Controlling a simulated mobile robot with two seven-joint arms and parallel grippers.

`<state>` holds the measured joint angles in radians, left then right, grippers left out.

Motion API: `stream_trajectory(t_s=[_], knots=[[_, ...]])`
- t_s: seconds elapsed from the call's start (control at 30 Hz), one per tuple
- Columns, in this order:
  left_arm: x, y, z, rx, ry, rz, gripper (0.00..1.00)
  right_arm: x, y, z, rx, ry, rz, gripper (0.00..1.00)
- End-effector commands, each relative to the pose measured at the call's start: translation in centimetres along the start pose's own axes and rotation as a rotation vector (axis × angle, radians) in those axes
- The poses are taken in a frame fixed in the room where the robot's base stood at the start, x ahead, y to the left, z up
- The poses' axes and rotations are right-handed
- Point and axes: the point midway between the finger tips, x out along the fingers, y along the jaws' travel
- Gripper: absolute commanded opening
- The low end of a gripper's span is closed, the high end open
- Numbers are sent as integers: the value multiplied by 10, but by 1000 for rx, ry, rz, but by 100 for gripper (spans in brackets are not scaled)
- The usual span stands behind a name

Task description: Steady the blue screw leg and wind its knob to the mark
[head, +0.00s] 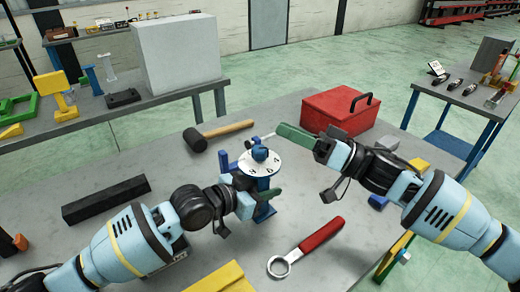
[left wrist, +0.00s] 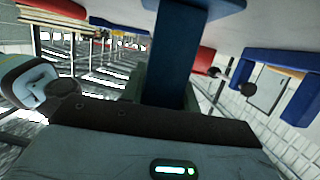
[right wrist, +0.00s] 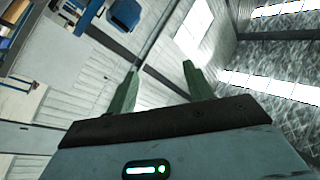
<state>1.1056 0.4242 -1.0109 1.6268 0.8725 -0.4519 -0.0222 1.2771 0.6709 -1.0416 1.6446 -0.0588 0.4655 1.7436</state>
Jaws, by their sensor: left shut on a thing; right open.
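The blue screw leg (head: 265,210) stands upright on the grey table, with a white dial disc (head: 262,167) bearing dark marks near its top. A blue knob (head: 260,153) sits above the disc. My left gripper (head: 262,192) is shut around the leg's column below the disc. In the left wrist view the blue column (left wrist: 176,50) rises between its green fingers. My right gripper (head: 290,134) is open, its green fingers level beside and above the knob, apart from it. A thin pale bar (head: 262,136) shows near its tips. In the right wrist view nothing is gripped (right wrist: 158,85).
On the table (head: 120,235), a black mallet (head: 196,141) lies behind, a red toolbox (head: 340,108) at back right, a red-handled ring wrench (head: 305,247) in front and a black bar (head: 105,199) at left. A left bench (head: 90,105) and right side table (head: 455,110) hold other items.

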Motion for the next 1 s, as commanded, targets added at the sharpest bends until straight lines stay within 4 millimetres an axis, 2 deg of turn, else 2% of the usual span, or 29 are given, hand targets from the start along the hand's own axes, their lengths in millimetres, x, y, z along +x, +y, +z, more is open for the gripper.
stream_trajectory(t_s=[0.1,0.2,0.3,0.47,0.63,0.77,1.0], knots=[[0,0,0,0,-1,-1,0,-26,11,8,-210,-143,-39,52],[0,0,0,0,-1,-1,0,-46,17,14,-326,-237,-72,52],[0,0,0,0,-1,-1,0,-60,22,19,-395,-300,-94,52],[0,0,0,0,-1,-1,0,-70,24,21,-436,-340,-110,52],[0,0,0,0,-1,0,0,-68,24,22,-436,-340,-112,52],[0,0,0,0,-1,0,0,-57,23,26,-435,-338,-114,52],[0,0,0,0,0,0,0,-18,21,40,-434,-337,-116,52]])
